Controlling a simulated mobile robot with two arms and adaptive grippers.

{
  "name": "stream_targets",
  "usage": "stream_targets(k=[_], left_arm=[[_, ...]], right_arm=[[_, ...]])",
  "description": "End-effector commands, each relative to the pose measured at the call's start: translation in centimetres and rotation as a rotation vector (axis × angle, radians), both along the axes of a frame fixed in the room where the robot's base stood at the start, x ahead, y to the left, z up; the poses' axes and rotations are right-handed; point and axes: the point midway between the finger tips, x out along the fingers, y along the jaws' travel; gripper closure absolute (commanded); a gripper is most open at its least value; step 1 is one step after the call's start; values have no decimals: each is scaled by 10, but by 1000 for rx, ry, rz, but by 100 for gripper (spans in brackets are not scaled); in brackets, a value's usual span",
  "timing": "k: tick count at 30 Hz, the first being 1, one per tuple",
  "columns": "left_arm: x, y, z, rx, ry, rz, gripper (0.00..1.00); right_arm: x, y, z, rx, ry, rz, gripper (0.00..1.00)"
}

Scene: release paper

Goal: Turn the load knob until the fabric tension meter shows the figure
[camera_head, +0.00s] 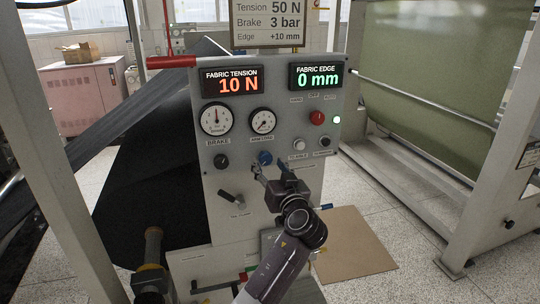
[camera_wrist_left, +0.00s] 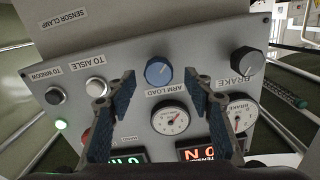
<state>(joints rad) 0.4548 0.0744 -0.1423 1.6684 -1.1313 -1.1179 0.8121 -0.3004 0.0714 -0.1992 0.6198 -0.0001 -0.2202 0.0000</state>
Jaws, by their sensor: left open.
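The blue load knob (camera_head: 265,157) sits on the grey panel below the small gauges. In the left wrist view, which shows the panel upside down, the blue knob (camera_wrist_left: 158,71) lies beyond the gap between the fingertips, beside an "ARM LOAD" label. My left gripper (camera_head: 267,169) is open just in front of the knob. Its two fingers (camera_wrist_left: 160,80) are spread with nothing between them; I cannot tell any contact. The fabric tension meter (camera_head: 233,82) reads 10 N in orange. The sign (camera_head: 268,22) above reads Tension 50 N, Brake 3 bar, Edge +10 mm. My right gripper is not visible.
A black brake knob (camera_head: 221,161) sits left of the blue knob. A red button (camera_head: 317,118) and white button (camera_head: 299,145) are to its right. A lever (camera_head: 231,197) sticks out lower left. The fabric edge display (camera_head: 316,76) reads 0 mm. Dark fabric (camera_head: 155,170) slopes at left.

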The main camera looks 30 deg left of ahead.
Motion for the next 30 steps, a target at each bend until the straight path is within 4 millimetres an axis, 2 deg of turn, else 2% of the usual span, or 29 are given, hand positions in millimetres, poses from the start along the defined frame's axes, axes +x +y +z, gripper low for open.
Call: stream_targets(k=[1, 8, 19, 30], left_arm=[[6, 8, 5, 3, 3, 1, 53], [24, 28, 1, 1, 3, -1, 53], [29, 33, -1, -1, 2, -4, 53], [29, 32, -1, -1, 2, -4, 92]], right_arm=[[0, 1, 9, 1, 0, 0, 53], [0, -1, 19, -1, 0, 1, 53], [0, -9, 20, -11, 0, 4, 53], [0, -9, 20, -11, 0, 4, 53]])
